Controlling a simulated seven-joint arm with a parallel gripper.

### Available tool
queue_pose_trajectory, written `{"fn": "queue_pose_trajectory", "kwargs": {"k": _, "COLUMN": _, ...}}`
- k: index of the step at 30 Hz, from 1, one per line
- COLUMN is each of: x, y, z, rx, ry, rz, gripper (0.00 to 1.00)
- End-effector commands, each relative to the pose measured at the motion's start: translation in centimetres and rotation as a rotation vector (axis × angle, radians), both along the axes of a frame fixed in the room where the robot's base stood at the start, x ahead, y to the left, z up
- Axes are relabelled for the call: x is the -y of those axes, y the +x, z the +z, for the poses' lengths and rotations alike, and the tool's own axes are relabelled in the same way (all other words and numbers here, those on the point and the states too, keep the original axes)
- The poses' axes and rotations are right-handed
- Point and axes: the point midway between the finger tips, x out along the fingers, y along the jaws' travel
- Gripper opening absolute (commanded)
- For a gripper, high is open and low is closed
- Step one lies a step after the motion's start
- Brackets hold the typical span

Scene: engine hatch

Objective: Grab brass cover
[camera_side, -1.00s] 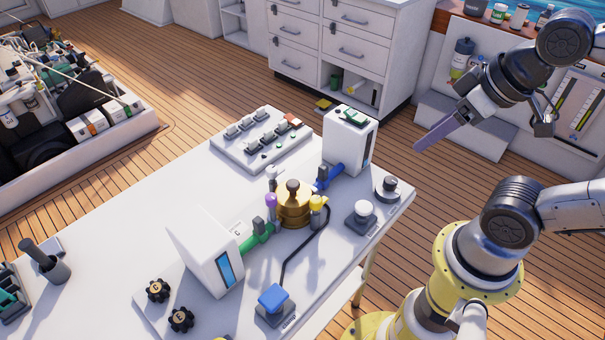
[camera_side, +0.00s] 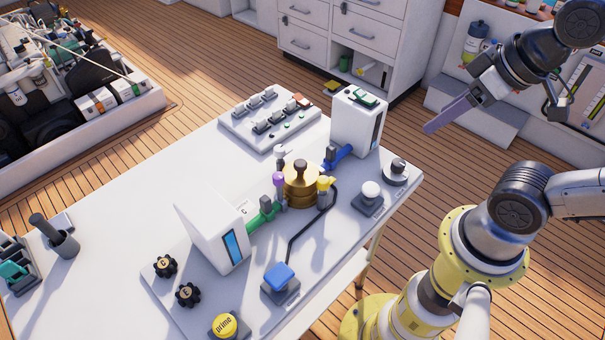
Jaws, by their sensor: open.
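The brass cover (camera_side: 301,183) is a round gold-coloured piece with a dark brown knob on top. It sits on the white table, among small valves with purple, white, yellow and blue handles. My gripper (camera_side: 447,115) is in the air at the upper right, beyond the table's right edge and well apart from the cover. A flat purple-grey finger points down and left. The jaws are open, with nothing seen between them. The second finger is hard to make out from this side.
White boxes (camera_side: 211,230) and (camera_side: 358,122) stand left and right of the cover. A switch panel (camera_side: 270,119) lies behind. A blue button (camera_side: 279,279), yellow prime button (camera_side: 226,325) and black knobs (camera_side: 187,294) are in front. The table's left part is mostly clear.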

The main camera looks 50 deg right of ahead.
Motion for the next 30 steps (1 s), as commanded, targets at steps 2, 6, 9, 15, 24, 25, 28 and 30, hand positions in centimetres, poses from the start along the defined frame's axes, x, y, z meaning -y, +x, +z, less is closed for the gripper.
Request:
{"fn": "queue_pose_trajectory", "kwargs": {"k": 2, "x": 0.0, "y": 0.0, "z": 0.0, "rx": 0.0, "ry": 0.0, "rz": 0.0, "gripper": 0.64}}
{"fn": "queue_pose_trajectory", "kwargs": {"k": 6, "x": 0.0, "y": 0.0, "z": 0.0, "rx": 0.0, "ry": 0.0, "rz": 0.0, "gripper": 0.64}}
{"fn": "queue_pose_trajectory", "kwargs": {"k": 9, "x": 0.0, "y": 0.0, "z": 0.0, "rx": 0.0, "ry": 0.0, "rz": 0.0, "gripper": 0.68}}
{"fn": "queue_pose_trajectory", "kwargs": {"k": 15, "x": 0.0, "y": 0.0, "z": 0.0, "rx": 0.0, "ry": 0.0, "rz": 0.0, "gripper": 0.75}}
{"fn": "queue_pose_trajectory", "kwargs": {"k": 24, "x": 0.0, "y": -0.1, "z": 0.0, "rx": -0.006, "ry": 0.069, "rz": -0.129, "gripper": 0.75}}
{"fn": "queue_pose_trajectory", "kwargs": {"k": 25, "x": 0.0, "y": -0.1, "z": 0.2, "rx": -0.004, "ry": 0.093, "rz": -0.175, "gripper": 0.75}}
{"fn": "queue_pose_trajectory", "kwargs": {"k": 28, "x": 0.0, "y": 0.8, "z": 1.8, "rx": 0.013, "ry": 0.197, "rz": -0.361, "gripper": 0.75}}
{"fn": "queue_pose_trajectory", "kwargs": {"k": 30, "x": -0.1, "y": 1.9, "z": 2.9, "rx": 0.004, "ry": 0.275, "rz": -0.505, "gripper": 0.75}}
